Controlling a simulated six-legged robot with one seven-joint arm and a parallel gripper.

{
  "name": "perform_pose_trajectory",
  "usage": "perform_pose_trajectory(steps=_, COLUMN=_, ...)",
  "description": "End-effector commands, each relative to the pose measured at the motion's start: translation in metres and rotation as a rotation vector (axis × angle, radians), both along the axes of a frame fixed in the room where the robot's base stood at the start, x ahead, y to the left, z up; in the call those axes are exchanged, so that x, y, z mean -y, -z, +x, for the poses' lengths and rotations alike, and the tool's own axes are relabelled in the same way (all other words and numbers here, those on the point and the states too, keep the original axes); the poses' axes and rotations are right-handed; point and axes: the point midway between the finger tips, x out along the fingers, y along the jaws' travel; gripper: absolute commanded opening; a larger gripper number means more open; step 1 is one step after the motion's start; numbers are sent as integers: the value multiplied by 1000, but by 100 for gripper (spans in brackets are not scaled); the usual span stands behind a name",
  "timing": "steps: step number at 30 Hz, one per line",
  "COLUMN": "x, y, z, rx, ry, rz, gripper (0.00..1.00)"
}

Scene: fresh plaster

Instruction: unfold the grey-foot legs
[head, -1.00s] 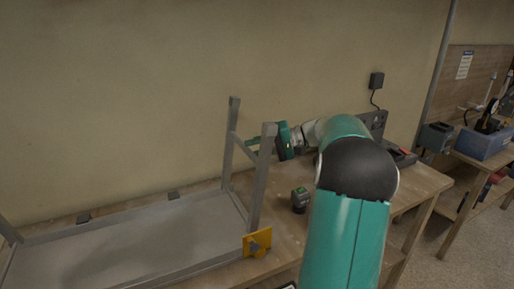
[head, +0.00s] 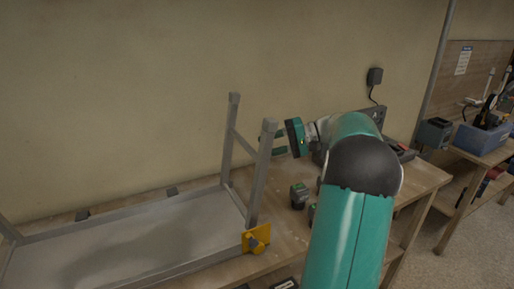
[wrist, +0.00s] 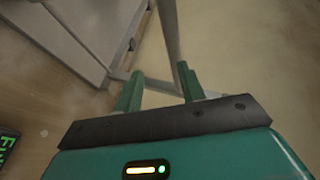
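The folding table (head: 130,240) lies upside down on the workbench, its grey underside up. At its right end a leg pair (head: 257,180) with a crossbar stands up, leaning slightly, with grey feet (head: 269,125) on top. A yellow bracket (head: 257,239) sits at the near leg's base. My gripper (head: 275,143) is just right of the upper near leg. In the wrist view its two green fingers (wrist: 159,88) are apart with nothing gripped; a grey leg (wrist: 170,30) and bar (wrist: 155,86) show beyond them. Part of another leg (head: 8,230) shows at the left edge.
Small dark green-topped items (head: 299,195) stand on the workbench (head: 415,180) right of the table. A wall (head: 120,90) runs close behind. A second bench with a blue bin (head: 482,138) stands at the far right.

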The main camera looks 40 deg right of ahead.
Motion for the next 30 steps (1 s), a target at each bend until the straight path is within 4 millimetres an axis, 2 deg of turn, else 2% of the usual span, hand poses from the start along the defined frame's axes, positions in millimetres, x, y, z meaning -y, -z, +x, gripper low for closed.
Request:
perform_pose_trajectory(steps=6, x=37, y=-15, z=-30, rx=4, ry=-1, rz=-2, gripper=40)
perform_pose_trajectory(steps=12, x=60, y=-25, z=-49, rx=5, ry=-5, rz=-1, gripper=40)
perform_pose_trajectory(steps=18, x=68, y=-28, z=-56, rx=5, ry=-6, rz=-1, gripper=40)
perform_pose_trajectory(steps=30, x=68, y=-28, z=-56, rx=6, ry=-7, rz=0, gripper=40)
